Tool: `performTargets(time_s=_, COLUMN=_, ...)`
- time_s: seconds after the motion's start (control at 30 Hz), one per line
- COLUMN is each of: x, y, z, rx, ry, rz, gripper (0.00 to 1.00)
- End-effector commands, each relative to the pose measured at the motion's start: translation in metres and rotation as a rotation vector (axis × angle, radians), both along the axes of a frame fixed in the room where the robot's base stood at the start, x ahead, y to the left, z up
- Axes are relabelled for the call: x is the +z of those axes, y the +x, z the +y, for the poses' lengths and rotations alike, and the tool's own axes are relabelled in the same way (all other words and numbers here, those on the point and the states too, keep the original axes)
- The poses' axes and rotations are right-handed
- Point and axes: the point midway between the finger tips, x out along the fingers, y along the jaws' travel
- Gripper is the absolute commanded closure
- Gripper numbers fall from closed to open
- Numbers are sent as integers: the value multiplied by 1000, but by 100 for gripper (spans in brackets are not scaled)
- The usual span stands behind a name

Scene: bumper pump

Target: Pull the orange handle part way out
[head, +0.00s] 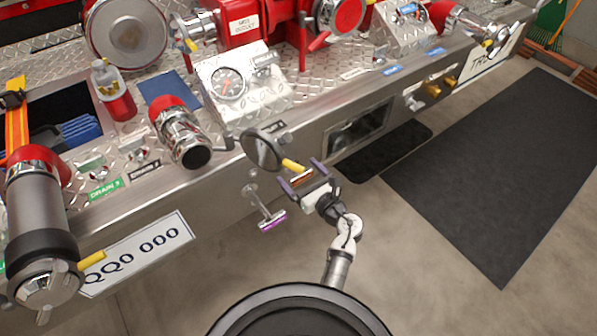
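My gripper (301,174) is in front of the truck's bumper, just below a black round cap. Its two purple-tipped fingers stand wide apart. A small orange-brown bar (300,177), which looks like the orange handle, shows between the fingers. I cannot tell whether the fingers touch it, and its shaft is hidden. A purple T-shaped handle (272,222) sticks out on a metal rod to the left of my gripper and below it.
The black cap (262,150) with a yellow lever (293,165) juts out close above my gripper. A chrome pipe outlet (181,136) and a gauge panel (235,85) sit on the bumper. The concrete floor (420,240) to the right is clear, with a dark mat (500,160).

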Motion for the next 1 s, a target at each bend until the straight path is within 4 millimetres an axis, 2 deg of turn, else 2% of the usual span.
performTargets(time_s=0.13, x=0, y=0, z=0, rx=0, ry=0, rz=0, gripper=7)
performTargets(time_s=0.6, x=0, y=0, z=0, rx=0, ry=0, rz=0, gripper=68)
performTargets(time_s=0.73, x=0, y=-3, z=-2, rx=-1, ry=1, rz=1, gripper=68)
performTargets(time_s=0.9, x=-1, y=-22, z=-16, rx=-1, ry=1, rz=1, gripper=68)
performTargets(time_s=1.0, x=0, y=-25, z=-18, rx=1, ry=1, rz=-1, gripper=68)
